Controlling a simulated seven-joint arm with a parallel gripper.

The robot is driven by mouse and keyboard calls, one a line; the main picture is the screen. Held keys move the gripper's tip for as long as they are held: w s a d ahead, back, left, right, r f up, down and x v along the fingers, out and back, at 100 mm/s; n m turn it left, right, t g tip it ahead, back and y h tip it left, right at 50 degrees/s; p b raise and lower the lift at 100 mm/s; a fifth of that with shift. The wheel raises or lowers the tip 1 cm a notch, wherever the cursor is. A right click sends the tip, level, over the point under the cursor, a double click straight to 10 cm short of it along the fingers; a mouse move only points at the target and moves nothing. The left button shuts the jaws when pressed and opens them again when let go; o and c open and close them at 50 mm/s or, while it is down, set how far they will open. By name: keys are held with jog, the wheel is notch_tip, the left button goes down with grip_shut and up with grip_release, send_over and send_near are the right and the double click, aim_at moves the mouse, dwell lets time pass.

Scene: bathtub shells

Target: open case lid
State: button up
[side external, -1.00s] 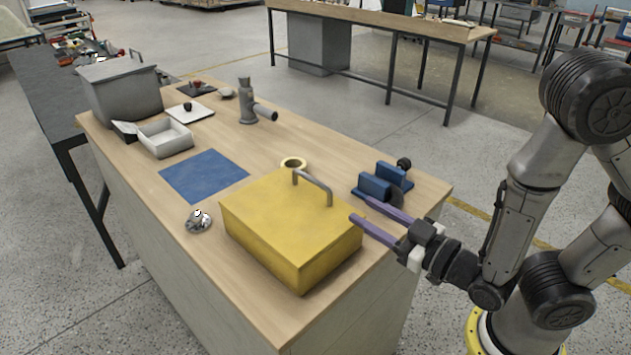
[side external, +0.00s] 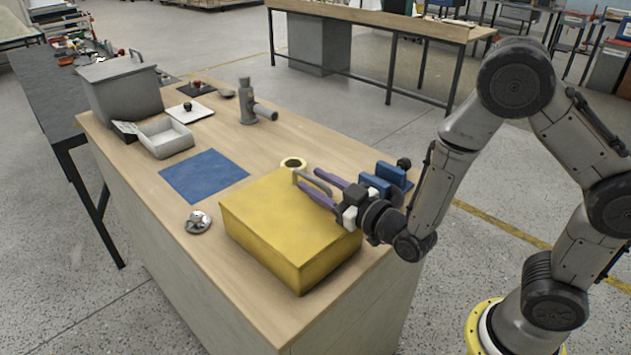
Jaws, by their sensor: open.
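The yellow case (side external: 275,235) stands closed on the near part of the wooden workbench. Its lid carries a grey arched handle (side external: 303,177) on top, toward the far side. My gripper (side external: 309,182) is open, with its two long purple fingers at the handle, over the case's right side. One finger lies on the near side of the handle and the other reaches past it on the far side. I cannot tell whether either finger touches the handle.
A blue vise-like block (side external: 385,182) stands close behind my gripper. A brass ring (side external: 293,164) lies behind the case. A silver dome-shaped part (side external: 198,222) and a flat blue mat (side external: 204,176) lie to the left. A grey bin (side external: 120,88) stands at the far left.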

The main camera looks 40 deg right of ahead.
jog(key=shift+w, duration=0.3)
grip_shut()
jog(key=shift+d, duration=0.1)
dwell(1.2)
